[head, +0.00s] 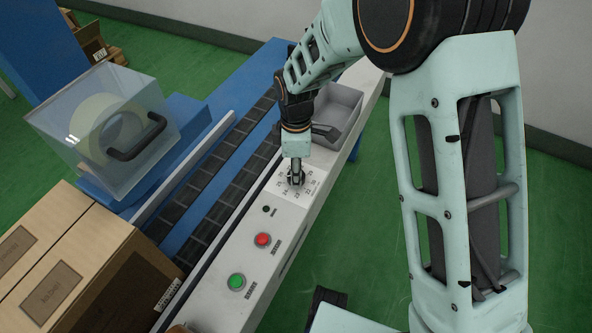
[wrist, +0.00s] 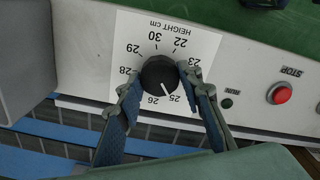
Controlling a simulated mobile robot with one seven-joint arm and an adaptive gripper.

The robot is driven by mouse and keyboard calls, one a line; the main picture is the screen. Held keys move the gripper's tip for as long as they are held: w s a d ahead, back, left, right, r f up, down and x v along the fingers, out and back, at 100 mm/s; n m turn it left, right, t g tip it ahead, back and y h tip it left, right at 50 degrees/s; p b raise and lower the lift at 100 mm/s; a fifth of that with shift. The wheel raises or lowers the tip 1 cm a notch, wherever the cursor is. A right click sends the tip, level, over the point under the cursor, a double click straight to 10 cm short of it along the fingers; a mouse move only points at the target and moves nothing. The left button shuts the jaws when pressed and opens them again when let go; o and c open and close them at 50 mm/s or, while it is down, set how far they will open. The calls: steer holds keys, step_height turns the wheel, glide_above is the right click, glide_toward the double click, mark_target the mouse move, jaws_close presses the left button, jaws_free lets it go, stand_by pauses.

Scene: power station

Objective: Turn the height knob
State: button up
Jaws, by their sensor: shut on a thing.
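The height knob (wrist: 158,72) is a round black dial on a white label (wrist: 205,45) marked "HEIGHT cm", with numbers from 22 to 30 around it. Its white pointer line points close to 25. My gripper (wrist: 160,76) has its two blue-grey fingers on opposite sides of the knob and is shut on it. In the head view my gripper (head: 296,176) reaches down onto the label on the pale control panel (head: 213,262), and it mostly hides the knob there.
Along the panel are a red stop button (head: 263,240), a green button (head: 236,282) and a small dark run indicator (head: 266,209). A grey tray (head: 345,105) lies beyond the knob. Conveyor rollers (head: 215,200), a clear tape-dispenser cover (head: 90,150) and cardboard boxes (head: 75,270) are to the left.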

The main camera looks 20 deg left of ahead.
steer(key=m+p, duration=0.1)
steer(key=m, duration=0.5)
steer(key=m+p, duration=0.1)
steer(key=m, duration=0.6)
steer(key=shift+r+m, duration=0.1)
steer(key=shift+m, duration=0.2)
steer(key=m+p, duration=0.1)
steer(key=m, duration=0.4)
steer(key=shift+w+m+p, duration=0.1)
steer(key=shift+m+p, duration=0.75)
steer(key=shift+m, duration=1.65)
steer(key=o, duration=1.1)
